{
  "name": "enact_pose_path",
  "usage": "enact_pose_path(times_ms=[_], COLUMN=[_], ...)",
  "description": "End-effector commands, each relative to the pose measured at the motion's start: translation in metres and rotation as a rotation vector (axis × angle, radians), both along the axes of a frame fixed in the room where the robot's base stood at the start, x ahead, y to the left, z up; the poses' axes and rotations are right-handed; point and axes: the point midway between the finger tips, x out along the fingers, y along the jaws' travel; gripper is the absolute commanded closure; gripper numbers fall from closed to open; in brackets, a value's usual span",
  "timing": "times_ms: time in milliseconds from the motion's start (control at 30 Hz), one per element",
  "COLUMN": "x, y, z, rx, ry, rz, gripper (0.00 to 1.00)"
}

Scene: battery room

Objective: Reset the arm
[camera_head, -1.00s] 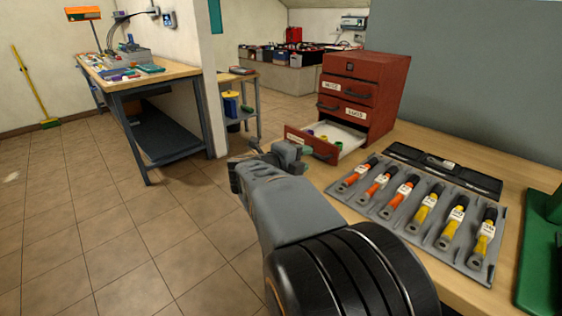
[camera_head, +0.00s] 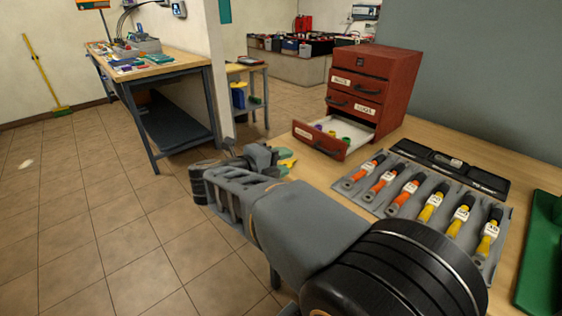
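My arm reaches from the lower right of the head view, with its black joint and grey links over the near left edge of the wooden bench. My gripper (camera_head: 284,160) is at the far end, small and partly hidden by my own wrist. Greenish tips show there, left of the open drawer and apart from it in the picture. I cannot tell whether the fingers are open or shut, or whether they hold anything.
A red cabinet (camera_head: 376,65) stands on the bench (camera_head: 458,140), its bottom drawer (camera_head: 316,142) pulled out with small coloured items inside. A grey tray (camera_head: 384,206) of orange and yellow-handled tools lies in front. Tiled floor (camera_head: 100,230) is open to the left.

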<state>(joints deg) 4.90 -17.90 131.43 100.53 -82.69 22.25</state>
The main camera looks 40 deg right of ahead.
Motion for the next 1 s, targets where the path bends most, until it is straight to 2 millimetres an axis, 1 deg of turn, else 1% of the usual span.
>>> enact_pose_path(times_ms=[367,467,567,600,667,700,767,800,867,900,967,1000], x=[0.002,0.014,0.042,0.057,0.081,0.097,0.116,0.126,0.135,0.137,0.134,0.128], y=[0.000,0.000,0.006,0.012,0.027,0.041,0.066,0.086,0.115,0.135,0.162,0.177], z=[0.002,0.017,0.046,0.060,0.084,0.098,0.116,0.124,0.132,0.135,0.134,0.132], rx=[-0.002,-0.023,-0.071,-0.099,-0.149,-0.185,-0.241,-0.276,-0.327,-0.359,-0.399,-0.419], ry=[-0.001,-0.001,0.012,0.027,0.064,0.103,0.178,0.238,0.344,0.426,0.563,0.661], rz=[0.012,0.094,0.291,0.401,0.591,0.725,0.932,1.067,1.263,1.388,1.566,1.675], gripper=[0.63,0.63,0.63,0.63,0.63,0.63,0.63,0.63,0.63,0.63,0.63,0.63])
